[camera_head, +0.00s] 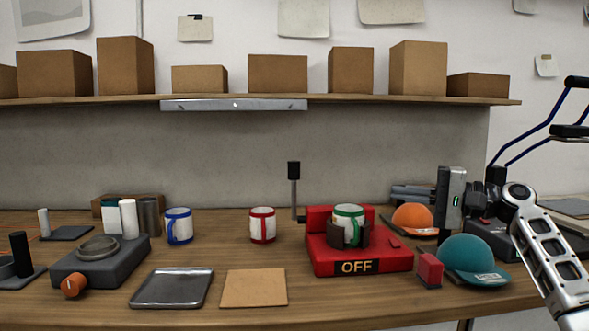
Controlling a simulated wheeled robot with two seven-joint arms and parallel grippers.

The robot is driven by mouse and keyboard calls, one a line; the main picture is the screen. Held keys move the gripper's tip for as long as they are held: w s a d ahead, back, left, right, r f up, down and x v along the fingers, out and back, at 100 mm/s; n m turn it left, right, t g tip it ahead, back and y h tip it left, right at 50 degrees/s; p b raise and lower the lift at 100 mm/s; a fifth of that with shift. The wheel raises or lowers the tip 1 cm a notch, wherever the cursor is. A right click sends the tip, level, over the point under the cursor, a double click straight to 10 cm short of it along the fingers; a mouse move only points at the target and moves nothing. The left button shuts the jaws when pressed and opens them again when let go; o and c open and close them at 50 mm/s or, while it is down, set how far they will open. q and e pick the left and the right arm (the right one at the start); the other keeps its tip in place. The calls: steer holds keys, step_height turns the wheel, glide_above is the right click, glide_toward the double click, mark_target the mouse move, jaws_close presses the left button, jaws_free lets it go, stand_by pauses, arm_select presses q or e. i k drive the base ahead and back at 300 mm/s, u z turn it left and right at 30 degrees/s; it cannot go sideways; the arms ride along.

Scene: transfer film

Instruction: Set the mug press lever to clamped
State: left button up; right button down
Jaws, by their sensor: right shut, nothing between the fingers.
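The red mug press (320,258) stands on the bench right of the middle, with a label reading OFF on its front. A white mug with green rim and handle (349,222) sits in its dark cradle. The lever (295,192) is a grey rod with a black grip. It stands upright at the press's left rear. My right gripper (393,192) comes in from the right, its fingers shut and empty and pointing left. It is to the right of the press, above the orange cap, well apart from the lever. My left gripper is not in view.
An orange cap (413,219), a teal cap (469,258) and a small red block (430,268) stand right of the press. A red-striped mug (262,225), a blue-striped mug (178,226), a metal tray (171,300) and a brown board (253,302) lie left. A shelf (360,99) holds boxes above.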

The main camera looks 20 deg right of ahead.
mark_target(293, 167)
steer(key=i, duration=0.95)
